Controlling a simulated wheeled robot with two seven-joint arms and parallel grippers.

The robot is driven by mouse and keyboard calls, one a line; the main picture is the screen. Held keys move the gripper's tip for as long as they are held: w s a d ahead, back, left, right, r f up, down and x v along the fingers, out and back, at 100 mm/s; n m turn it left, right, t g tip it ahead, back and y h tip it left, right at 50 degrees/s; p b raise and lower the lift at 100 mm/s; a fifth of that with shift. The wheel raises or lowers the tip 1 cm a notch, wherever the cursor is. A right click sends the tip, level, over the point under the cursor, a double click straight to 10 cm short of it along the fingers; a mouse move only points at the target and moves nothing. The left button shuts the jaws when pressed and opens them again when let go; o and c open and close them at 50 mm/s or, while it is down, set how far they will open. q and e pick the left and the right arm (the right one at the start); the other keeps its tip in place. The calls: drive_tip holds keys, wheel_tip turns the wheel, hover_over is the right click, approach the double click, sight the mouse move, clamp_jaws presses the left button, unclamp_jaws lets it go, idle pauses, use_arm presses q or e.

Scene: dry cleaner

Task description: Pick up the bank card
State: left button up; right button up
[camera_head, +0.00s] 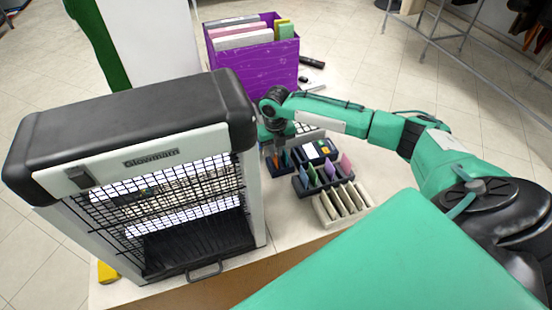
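A dark holder (322,188) on the counter has several upright coloured cards: a green one (312,175), a purple one (330,168) and a pink one (345,163). I cannot tell which card is the bank card. A smaller dark holder (279,168) to its left has thin blue and orange pieces in it. My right gripper (276,153) points down directly over this small holder, close to or among these pieces. Its fingers are too small and partly hidden to tell whether they are open or touching anything. My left gripper is out of view.
A black-topped heater (135,125) with a wire grille stands close on the left. A purple box (258,62) of folders is behind. A small device with a yellow part (324,149) and a cream slotted rack (343,205) sit near the dark holder. Bare counter (375,165) lies to the right.

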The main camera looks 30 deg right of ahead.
sight(275, 161)
wheel_tip(275, 161, down, 3)
drive_tip(key=shift+r, duration=0.2)
drive_tip(key=shift+f, duration=0.35)
drive_tip(key=shift+c, duration=0.2)
clamp_jaws()
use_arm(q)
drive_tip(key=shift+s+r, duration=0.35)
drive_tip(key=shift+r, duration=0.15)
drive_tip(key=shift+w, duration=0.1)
use_arm(e)
drive_tip(key=shift+r, duration=0.1)
